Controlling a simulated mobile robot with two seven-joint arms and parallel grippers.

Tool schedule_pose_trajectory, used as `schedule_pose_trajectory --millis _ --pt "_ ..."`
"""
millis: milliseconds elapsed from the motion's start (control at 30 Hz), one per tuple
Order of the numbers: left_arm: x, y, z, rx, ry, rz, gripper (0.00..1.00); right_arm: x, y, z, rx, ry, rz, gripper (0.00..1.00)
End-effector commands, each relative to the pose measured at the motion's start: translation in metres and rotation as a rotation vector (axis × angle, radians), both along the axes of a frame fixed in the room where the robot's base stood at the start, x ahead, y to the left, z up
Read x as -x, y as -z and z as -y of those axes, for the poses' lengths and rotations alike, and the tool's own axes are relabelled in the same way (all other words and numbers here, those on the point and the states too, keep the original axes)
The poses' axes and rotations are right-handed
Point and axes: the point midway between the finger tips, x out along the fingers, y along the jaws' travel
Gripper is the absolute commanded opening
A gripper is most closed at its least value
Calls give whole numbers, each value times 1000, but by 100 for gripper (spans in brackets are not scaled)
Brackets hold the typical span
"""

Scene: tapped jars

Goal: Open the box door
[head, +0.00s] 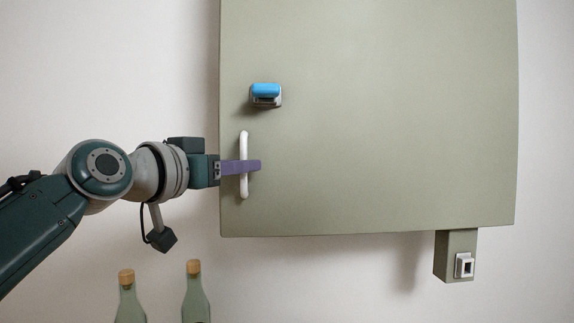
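The box door (380,120) is a large grey-green panel on the wall, and it looks shut. A white vertical bar handle (244,190) is on its left side. A blue-topped latch-like piece (266,93) sits above the handle. My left gripper (250,167) reaches in from the left, and its purple finger crosses the middle of the handle. Only one finger shows clearly, so I cannot tell whether it is closed on the bar. My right gripper is not in view.
Two green bottles with cork tops, one (130,300) and another (194,295), stand below the arm at the bottom left. A small green block (455,243) with a white-framed switch (464,265) is under the box at the right. The wall around is bare.

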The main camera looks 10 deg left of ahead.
Motion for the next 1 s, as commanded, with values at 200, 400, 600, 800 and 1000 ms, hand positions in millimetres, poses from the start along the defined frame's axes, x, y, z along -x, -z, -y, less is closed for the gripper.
schedule_pose_trajectory --millis 200,400,600,800,1000 --pt "0 0 0 0 0 0 9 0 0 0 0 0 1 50" --pt "0 0 0 0 0 -1 0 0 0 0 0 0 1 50" --pt "0 0 0 0 0 -1 0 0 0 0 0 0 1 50" --pt "0 0 0 0 -1 -1 0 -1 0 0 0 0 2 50" --pt "0 0 0 0 -1 -1 0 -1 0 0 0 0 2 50"
